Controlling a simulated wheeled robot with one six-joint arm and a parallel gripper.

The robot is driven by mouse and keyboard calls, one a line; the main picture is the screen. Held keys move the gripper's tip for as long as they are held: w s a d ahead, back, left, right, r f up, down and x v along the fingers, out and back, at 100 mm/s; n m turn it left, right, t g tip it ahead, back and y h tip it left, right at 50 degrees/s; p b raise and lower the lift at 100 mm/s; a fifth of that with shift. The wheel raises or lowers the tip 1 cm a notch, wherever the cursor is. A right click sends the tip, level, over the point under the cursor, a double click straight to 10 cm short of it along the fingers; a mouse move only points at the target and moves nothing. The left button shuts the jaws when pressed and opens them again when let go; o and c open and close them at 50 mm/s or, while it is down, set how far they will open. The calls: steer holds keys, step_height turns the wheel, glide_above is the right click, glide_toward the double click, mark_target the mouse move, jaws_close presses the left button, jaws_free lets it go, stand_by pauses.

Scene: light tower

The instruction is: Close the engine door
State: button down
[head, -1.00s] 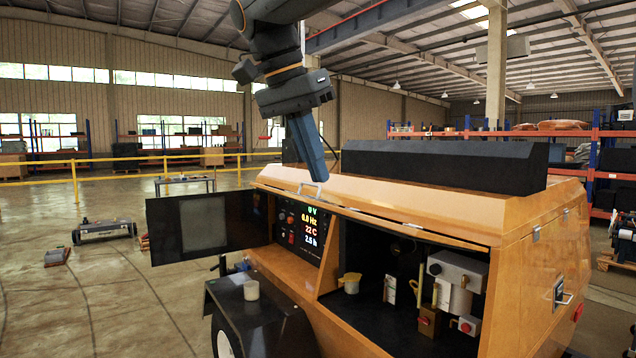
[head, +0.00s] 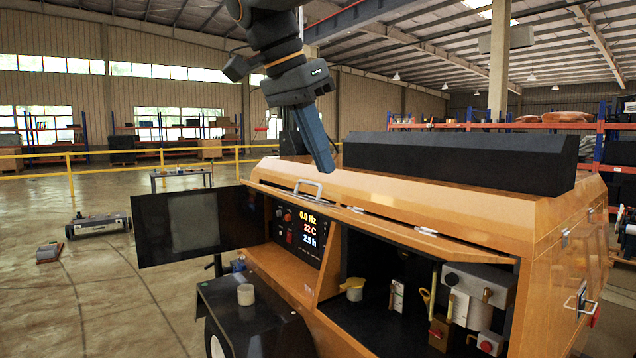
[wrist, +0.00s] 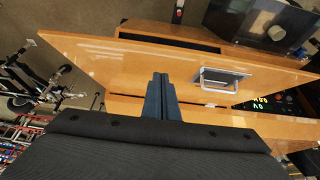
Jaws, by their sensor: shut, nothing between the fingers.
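The engine door (head: 385,225) is a long orange panel on the generator trailer. It is swung up and sticks out over the open engine bay (head: 375,265). A silver handle (head: 308,189) stands on its upper face near the left end. In the wrist view the door (wrist: 120,62) spans the picture, and the handle (wrist: 220,79) lies right of the fingers. My gripper (head: 328,167) is shut and empty, pointing down above the door, up and right of the handle in the head view. In the wrist view my fingertips (wrist: 160,76) overlap the panel; contact cannot be told.
A black control-panel door (head: 190,225) hangs open at the left beside the lit display (head: 300,228). A white cup (head: 246,294) stands on the black fender (head: 260,320). A dark block (head: 460,160) runs along the trailer roof. Open floor lies left.

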steer(key=f, duration=0.3)
steer(key=f+p, duration=0.1)
steer(key=f, duration=0.1)
steer(key=shift+s+a+f, duration=0.1)
steer(key=shift+s+a, duration=0.15)
steer(key=shift+a, duration=0.05)
steer(key=shift+f, duration=0.1)
